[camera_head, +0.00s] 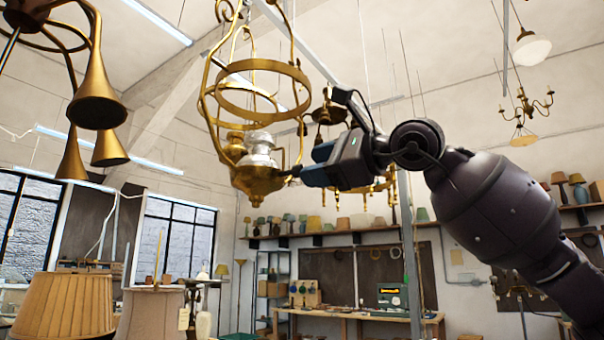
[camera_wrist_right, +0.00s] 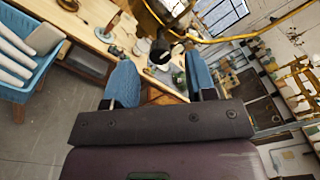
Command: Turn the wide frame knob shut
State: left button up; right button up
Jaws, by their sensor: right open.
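The wide brass lamp frame (camera_head: 255,66) hangs in the upper middle of the head view, with curved side rods, rings and a brass bowl (camera_head: 256,180) around a silvery burner. My right gripper (camera_head: 303,175) reaches in from the right, its tips close to the bowl's right side. In the right wrist view, my right gripper (camera_wrist_right: 161,78) has its blue fingers apart. A small dark round piece (camera_wrist_right: 160,52), perhaps the frame knob, shows between and just beyond the fingertips. I cannot tell whether they touch it. The knob is not clear in the head view. My left gripper is out of view.
A brass lamp with horn-shaped shades (camera_head: 97,95) hangs at the upper left. Pleated lampshades (camera_head: 65,305) stand at the lower left. A workbench (camera_head: 350,314) and a lamp shelf (camera_head: 345,233) are at the back. A curved brass rod (camera_wrist_right: 250,35) crosses the top of the wrist view.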

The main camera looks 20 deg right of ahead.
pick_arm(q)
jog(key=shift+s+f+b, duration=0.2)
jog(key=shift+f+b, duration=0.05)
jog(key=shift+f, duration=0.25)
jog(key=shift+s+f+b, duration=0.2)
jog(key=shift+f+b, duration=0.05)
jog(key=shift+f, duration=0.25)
pick_arm(e)
jog(key=v, duration=0.6)
jog(key=shift+s+d, duration=0.15)
jog(key=shift+s, duration=0.1)
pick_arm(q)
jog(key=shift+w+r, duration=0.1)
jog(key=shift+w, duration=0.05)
